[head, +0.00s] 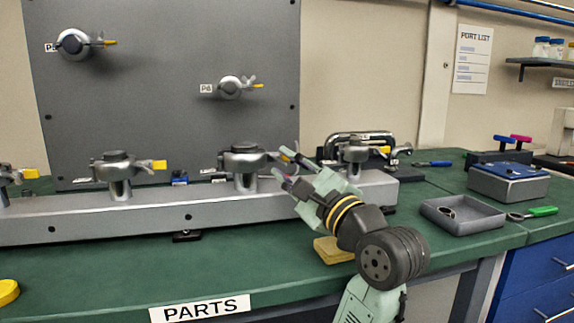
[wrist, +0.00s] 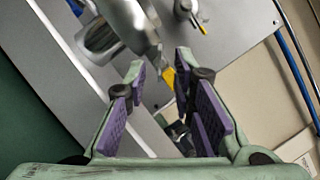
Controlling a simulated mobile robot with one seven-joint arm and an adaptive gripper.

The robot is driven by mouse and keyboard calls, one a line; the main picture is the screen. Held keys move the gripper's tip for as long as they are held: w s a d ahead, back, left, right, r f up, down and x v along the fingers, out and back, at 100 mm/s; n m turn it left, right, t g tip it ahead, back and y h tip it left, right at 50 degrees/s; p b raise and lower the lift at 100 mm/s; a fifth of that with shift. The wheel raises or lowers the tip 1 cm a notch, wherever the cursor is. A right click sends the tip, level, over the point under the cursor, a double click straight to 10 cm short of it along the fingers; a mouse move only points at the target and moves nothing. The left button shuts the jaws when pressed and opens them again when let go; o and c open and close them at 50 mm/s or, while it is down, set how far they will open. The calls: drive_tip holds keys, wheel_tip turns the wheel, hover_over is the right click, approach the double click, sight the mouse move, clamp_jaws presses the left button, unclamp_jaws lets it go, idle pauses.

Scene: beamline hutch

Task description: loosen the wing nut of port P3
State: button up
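A row of clamped ports stands on the grey rail (head: 70,222). The port clamp (head: 245,158) nearest my gripper is a round silver clamp on a short post; I cannot read a port label on it. In the wrist view this clamp (wrist: 122,28) fills the upper left. A yellow tab (wrist: 168,78), seemingly on its wing nut, shows just ahead of the gap between my fingers. My gripper (head: 281,163) is open and empty, with its fingertips just right of the clamp; it also shows in the wrist view (wrist: 158,80). The fingers partly hide the wing nut in the head view.
Neighbouring clamps stand left (head: 117,165) and right (head: 355,152) on the rail. Panel port P6 (head: 231,87) is above. A yellow block (head: 333,250) lies below my gripper. A grey tray (head: 470,228) and green-handled tool (head: 543,211) lie right. The front bench is mostly clear.

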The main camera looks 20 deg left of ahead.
drive_tip(key=shift+w+a+r, duration=0.1)
drive_tip(key=shift+w+a, duration=0.15)
drive_tip(key=shift+a, duration=0.15)
drive_tip(key=shift+c, duration=0.2)
clamp_jaws()
